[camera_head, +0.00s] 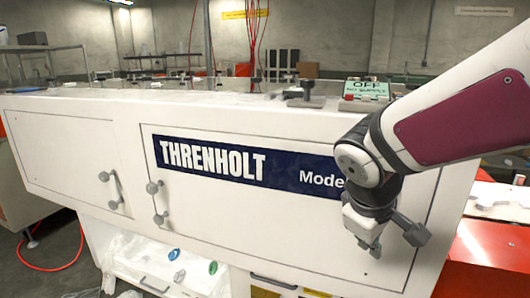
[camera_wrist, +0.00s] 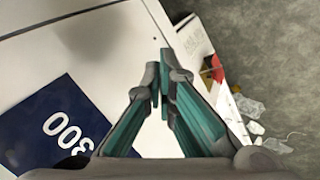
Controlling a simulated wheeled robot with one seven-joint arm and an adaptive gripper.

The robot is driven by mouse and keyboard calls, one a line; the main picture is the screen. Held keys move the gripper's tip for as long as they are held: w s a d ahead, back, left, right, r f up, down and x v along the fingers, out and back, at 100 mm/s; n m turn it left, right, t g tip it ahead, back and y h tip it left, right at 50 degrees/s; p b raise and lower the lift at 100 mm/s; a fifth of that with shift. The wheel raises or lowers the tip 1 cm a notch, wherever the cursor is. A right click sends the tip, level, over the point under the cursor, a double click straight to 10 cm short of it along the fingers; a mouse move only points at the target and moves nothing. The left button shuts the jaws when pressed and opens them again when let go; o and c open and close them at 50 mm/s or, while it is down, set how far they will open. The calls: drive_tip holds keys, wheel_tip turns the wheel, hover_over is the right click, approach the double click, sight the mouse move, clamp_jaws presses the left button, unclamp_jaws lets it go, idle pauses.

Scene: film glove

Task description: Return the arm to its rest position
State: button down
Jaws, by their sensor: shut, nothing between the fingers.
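My gripper (camera_head: 388,243) hangs at the end of my white and maroon arm at the right of the head view, in front of the white machine cabinet (camera_head: 255,235). The fingers point downward. In the wrist view the two teal-lined fingers of my gripper (camera_wrist: 160,72) come together at their tips, with nothing between them. My wrist covers part of the blue label (camera_head: 225,165) reading "THRENHOLT Mode". In the wrist view part of a blue label (camera_wrist: 52,125) reads "300". I cannot tell whether the gripper touches the panel.
Grey door handles (camera_head: 112,188) stick out of the front. An open lower shelf (camera_head: 190,265) holds small coloured items. A red surface (camera_head: 485,250) is at the right. Plastic scraps (camera_wrist: 250,108) lie on the floor.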

drive_tip(key=s+r+m+t+y, duration=0.1)
drive_tip(key=s+r+m+y, duration=0.2)
drive_tip(key=s, duration=0.4)
drive_tip(key=s+r+m+t+y, duration=0.1)
drive_tip(key=s+r+m, duration=0.25)
drive_tip(key=s, duration=0.45)
drive_tip(key=s+f+g, duration=0.5)
drive_tip(key=s, duration=0.4)
wheel_tip(320, 180, up, 18)
drive_tip(key=t+p, duration=0.3)
drive_tip(key=p, duration=1.3)
drive_tip(key=shift+s+p, duration=0.35)
